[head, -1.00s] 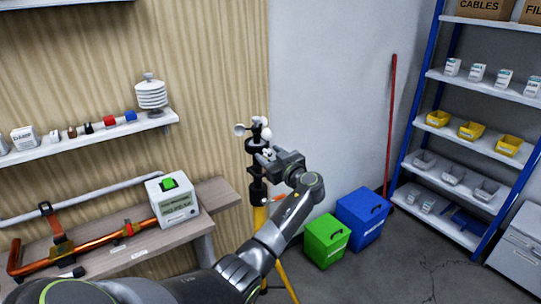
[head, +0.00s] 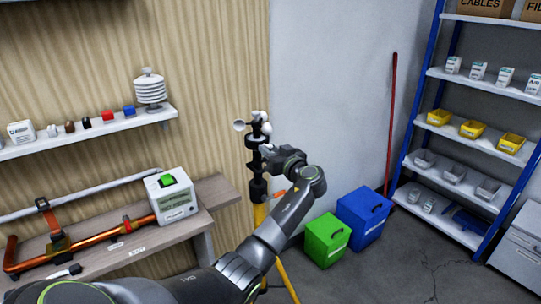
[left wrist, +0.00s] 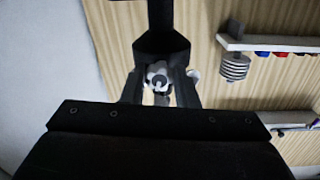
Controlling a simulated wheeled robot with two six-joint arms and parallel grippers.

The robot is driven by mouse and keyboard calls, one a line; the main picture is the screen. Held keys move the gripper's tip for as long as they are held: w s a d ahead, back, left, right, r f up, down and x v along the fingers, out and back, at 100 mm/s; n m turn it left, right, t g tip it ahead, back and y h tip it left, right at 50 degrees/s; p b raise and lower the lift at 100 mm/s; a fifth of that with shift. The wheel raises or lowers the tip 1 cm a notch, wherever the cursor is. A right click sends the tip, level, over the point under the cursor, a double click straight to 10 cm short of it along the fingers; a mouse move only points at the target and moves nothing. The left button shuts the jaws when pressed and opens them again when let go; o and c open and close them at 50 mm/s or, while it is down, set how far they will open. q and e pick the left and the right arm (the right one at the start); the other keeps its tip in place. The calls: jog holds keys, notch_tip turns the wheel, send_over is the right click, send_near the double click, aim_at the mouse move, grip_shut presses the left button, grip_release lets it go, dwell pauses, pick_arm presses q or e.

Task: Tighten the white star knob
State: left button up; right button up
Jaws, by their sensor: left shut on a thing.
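The white star knob (left wrist: 158,74) shows in the left wrist view on the dark mast fitting (left wrist: 160,44), between my two fingers. My left gripper (left wrist: 158,90) is shut on the knob from its two sides. In the head view my left gripper (head: 268,157) reaches the dark upper part of the mast, below the white cup anemometer (head: 257,124). The knob is mostly hidden there by the gripper and wrist. The mast stands on a yellow tripod (head: 285,278). My right gripper is not in view.
A bench (head: 205,200) with a white device box (head: 173,196) and an orange pipe rig (head: 90,240) stands left. A wall shelf (head: 90,132) is above it. Green (head: 327,240) and blue (head: 362,216) bins stand right of the tripod.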

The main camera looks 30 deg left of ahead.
pick_arm(q)
jog(key=m+b, duration=0.1)
jog(key=m, duration=0.9)
jog(key=shift+g, duration=0.4)
jog(key=m+p, duration=0.2)
jog(key=m, duration=0.3)
jog(key=m+p, duration=0.2)
jog(key=m, duration=0.2)
jog(key=shift+w, duration=0.1)
jog(key=shift+f+m+p, duration=0.1)
jog(key=shift+m+p, duration=0.3)
jog(key=shift+m, duration=0.2)
jog(key=o, duration=1)
